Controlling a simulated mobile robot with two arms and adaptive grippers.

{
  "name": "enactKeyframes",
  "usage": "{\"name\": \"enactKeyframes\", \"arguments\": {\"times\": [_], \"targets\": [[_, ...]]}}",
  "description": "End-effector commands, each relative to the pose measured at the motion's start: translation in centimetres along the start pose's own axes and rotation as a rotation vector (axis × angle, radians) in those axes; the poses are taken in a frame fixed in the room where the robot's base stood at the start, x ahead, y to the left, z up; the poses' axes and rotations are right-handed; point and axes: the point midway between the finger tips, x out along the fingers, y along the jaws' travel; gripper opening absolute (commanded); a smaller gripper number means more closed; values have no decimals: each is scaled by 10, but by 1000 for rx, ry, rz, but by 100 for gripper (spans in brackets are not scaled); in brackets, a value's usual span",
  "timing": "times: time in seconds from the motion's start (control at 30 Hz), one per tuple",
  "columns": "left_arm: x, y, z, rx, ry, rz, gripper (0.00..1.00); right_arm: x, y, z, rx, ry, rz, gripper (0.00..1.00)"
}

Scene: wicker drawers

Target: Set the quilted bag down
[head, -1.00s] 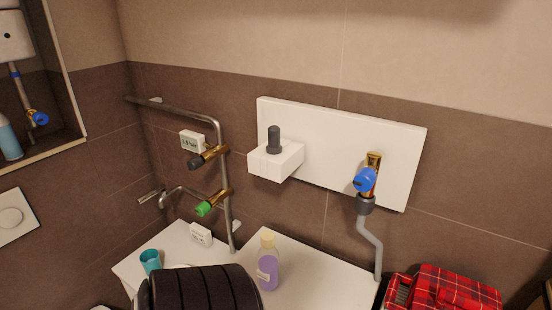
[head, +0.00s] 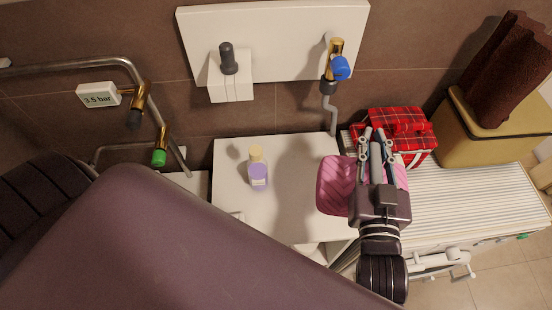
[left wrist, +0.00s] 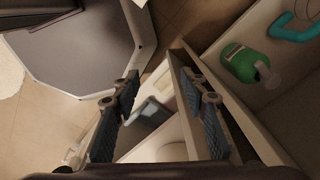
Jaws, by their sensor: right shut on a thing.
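The pink quilted bag (head: 334,188) is in the head view, right of centre. My right gripper (head: 377,142) is shut on it, covering its middle, with pink showing on both sides. The bag appears over the right edge of the white surface, in front of the red plaid bag; I cannot tell whether it touches anything below. My left gripper (left wrist: 163,96) shows in the left wrist view, with its two blue-padded fingers apart and nothing between them. In the head view, my left gripper is not visible.
A purple bottle (head: 258,170) stands on the white surface (head: 290,155). A red plaid bag (head: 405,125) sits on the ribbed white surface (head: 470,195), left of a tan box (head: 490,138). A green bottle (left wrist: 243,62) lies beside the left gripper.

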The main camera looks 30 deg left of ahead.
Motion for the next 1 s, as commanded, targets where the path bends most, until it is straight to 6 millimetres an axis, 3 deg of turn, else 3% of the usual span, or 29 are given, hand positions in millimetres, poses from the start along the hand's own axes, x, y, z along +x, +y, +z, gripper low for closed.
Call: {"name": "enactKeyframes", "arguments": {"times": [0.03, 0.2, 0.4, 0.53, 0.67, 1.0], "targets": [[-25, 6, -12, -1, 14, 7, 40, 6, -21, -27, -1, 5, -42, 0], [-51, 16, -34, 0, 43, 19, 40, 14, -79, -52, -1, 2, -154, 0], [-61, 12, -29, 2, 34, 15, 40, 15, -109, -61, 1, 1, -213, 0], [-58, 6, -19, 2, 20, 8, 40, 15, -112, -49, 1, -1, -218, 0], [-52, 2, -11, 0, 10, 4, 40, 14, -112, -23, 3, -4, -218, 0], [9, 4, -9, -1, 12, 5, 40, 14, -112, 34, 3, 2, -218, 0]]}}
